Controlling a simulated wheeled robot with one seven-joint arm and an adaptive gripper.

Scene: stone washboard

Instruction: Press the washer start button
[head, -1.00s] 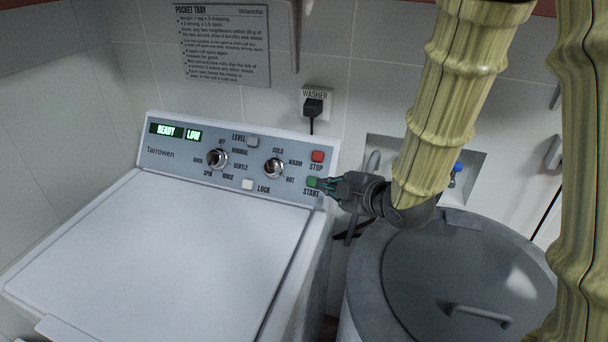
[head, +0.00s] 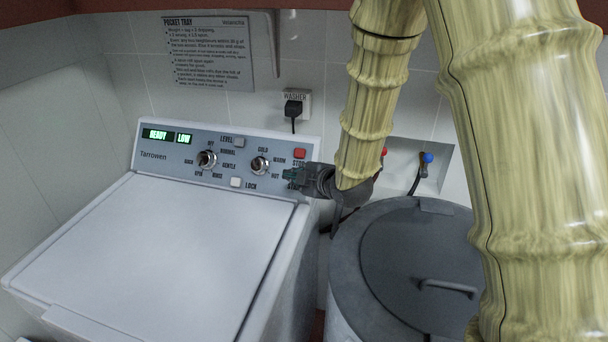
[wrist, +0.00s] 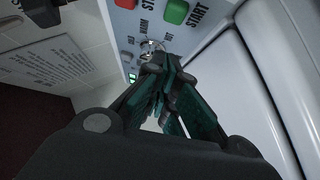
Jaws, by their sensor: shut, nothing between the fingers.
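The white washer's control panel (head: 222,160) has lit displays reading READY and LOW. In the wrist view the green START button (wrist: 176,11) shows at the top edge, clear of my fingers, with the red STOP button (wrist: 127,3) to its left. In the head view the STOP button (head: 299,153) shows, but my gripper (head: 291,176) hides the green button and part of its label. My gripper is shut and empty, its fingertips (wrist: 155,60) at the panel's right end, below the START button in the wrist picture. I cannot tell whether they touch the panel.
Two knobs, one a dial (head: 260,166), and white LEVEL (head: 239,142) and LOCK (head: 236,182) buttons sit left on the panel. A lidded grey tub (head: 420,262) stands right of the washer. A plugged cord (head: 293,108) hangs above the panel.

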